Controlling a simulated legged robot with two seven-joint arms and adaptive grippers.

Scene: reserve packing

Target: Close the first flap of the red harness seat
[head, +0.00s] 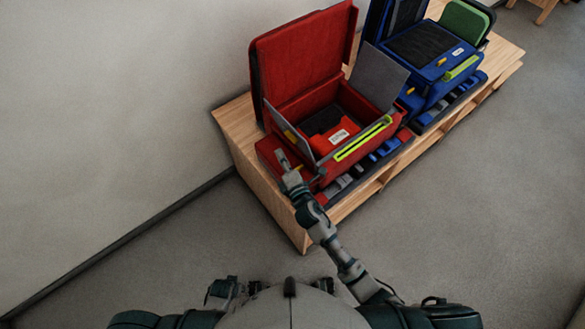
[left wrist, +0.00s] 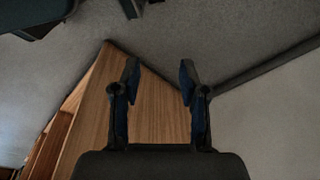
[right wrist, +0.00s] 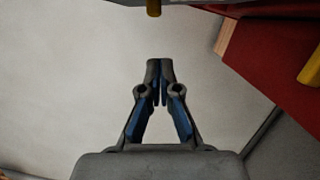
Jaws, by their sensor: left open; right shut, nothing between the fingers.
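The red harness seat (head: 269,152) stands open on a wooden bench, its tall red back panel (head: 300,55) raised at the rear. Inside lies a red and black item with a white label (head: 338,136). A grey flap with a yellow tab (head: 290,130) stands up at its near left side. Another grey flap (head: 378,76) stands raised at the far right side. My right gripper (head: 281,158) is shut and empty, close to the near left flap; contact cannot be told. The right wrist view also shows its closed fingers (right wrist: 160,66). My left gripper (left wrist: 159,75) is open and empty, facing the wooden bench.
The wooden bench (head: 233,117) stands against the pale wall. A blue seat (head: 428,78) with an open lid stands beyond the red one. Blue and grey pieces (head: 365,168) line the bench's right side. The grey floor (head: 480,210) to the right is clear.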

